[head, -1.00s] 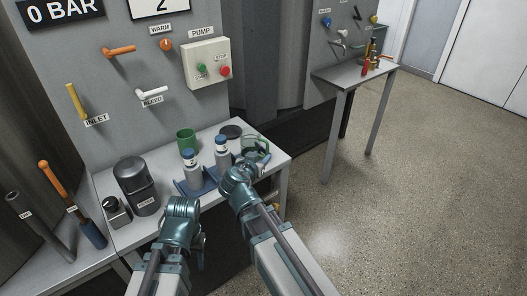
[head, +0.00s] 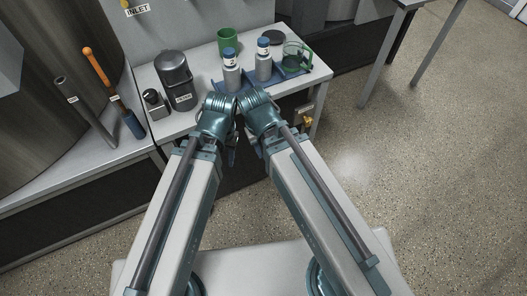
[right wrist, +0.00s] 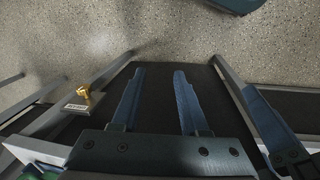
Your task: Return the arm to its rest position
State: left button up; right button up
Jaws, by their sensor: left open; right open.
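My two arms reach forward side by side in the head view, wrists close together before the front edge of the table. My left gripper (head: 232,152) hangs below its wrist and is mostly hidden there. My right gripper (right wrist: 159,72) is open and empty in the right wrist view, its two blue fingers apart over a dark surface. In the head view the right wrist hides its fingers. A green-tinted clear mug (head: 295,57) stands at the right of the table, apart from both wrists.
The table (head: 205,62) also holds two blue-capped bottles (head: 231,78) at a blue rack (head: 222,86), a green cup (head: 228,41) and a dark canister (head: 173,75). A brass fitting (right wrist: 84,92) sits low at the table's front. Speckled floor (head: 420,180) is clear at right.

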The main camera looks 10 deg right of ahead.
jog(key=shift+s+a+f+n+g+y, duration=0.15)
jog(key=shift+s+a+n, duration=0.15)
jog(key=shift+s, duration=0.15)
jog(key=shift+s+a+r+n+g+y, duration=0.15)
jog(key=shift+s+a+n, duration=0.1)
jog(key=shift+s, duration=0.15)
notch_tip(320, 180, up, 13)
jog(key=p, duration=1.3)
